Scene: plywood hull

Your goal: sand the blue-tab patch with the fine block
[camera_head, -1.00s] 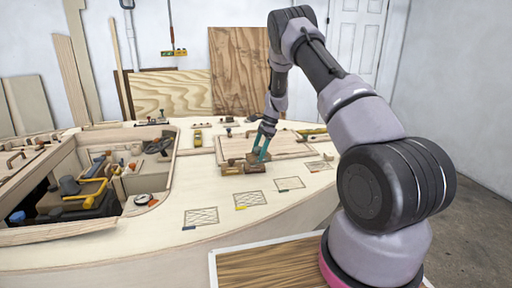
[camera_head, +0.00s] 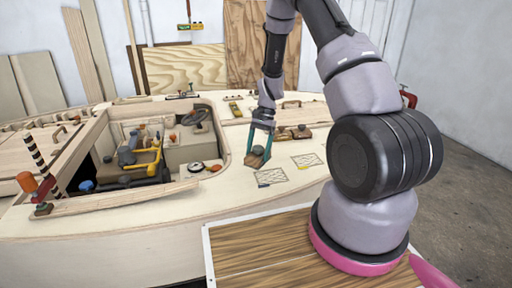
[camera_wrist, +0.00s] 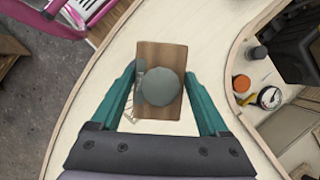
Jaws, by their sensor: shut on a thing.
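My gripper (camera_head: 258,152) is shut on a sanding block (camera_head: 255,161), a wooden plate with a round grey knob. In the wrist view the block (camera_wrist: 159,52) lies between my teal fingers, its knob facing the camera. I cannot read its grit. The patch with a dark blue tab (camera_head: 272,177) is a hatched rectangle on the pale deck, just in front and to the right of the block. Part of a hatched patch (camera_wrist: 128,111) shows beside the block in the wrist view, mostly hidden. I cannot tell whether the block touches the deck.
A yellow-tab patch (camera_head: 307,160) lies farther right. Other blocks (camera_head: 300,132) stand behind it. The open cockpit (camera_head: 213,178) with a yellow pipe and dial is on the left. A striped post (camera_head: 36,157) stands at the far left. The deck front is clear.

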